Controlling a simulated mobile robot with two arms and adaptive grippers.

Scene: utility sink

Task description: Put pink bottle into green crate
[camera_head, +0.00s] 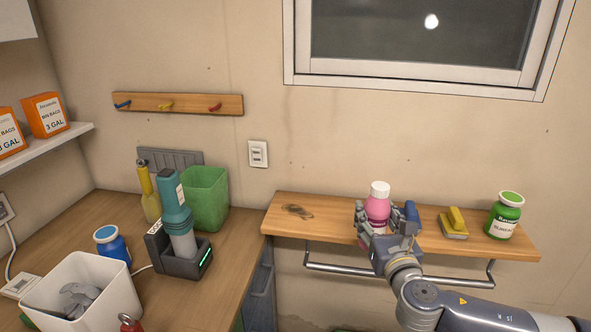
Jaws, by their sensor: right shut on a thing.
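The pink bottle (377,208) with a white cap stands upright at the wooden wall shelf. My right gripper (378,222) is shut on it, with fingers on both sides of its body. I cannot tell whether the bottle's base touches the shelf, since the gripper hides it. The green crate (207,196) stands on the wooden counter to the left, in the back corner against the wall, behind the teal device. Its inside is mostly hidden. My left gripper is not in view.
The wooden shelf (330,222) also holds a blue item (411,212) beside my gripper, a yellow brush (454,222) and a green bottle (504,215). A teal device (174,205) in a dark dock, a yellow bottle (149,196), a blue jar (112,244) and a white bin (128,286) crowd the counter.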

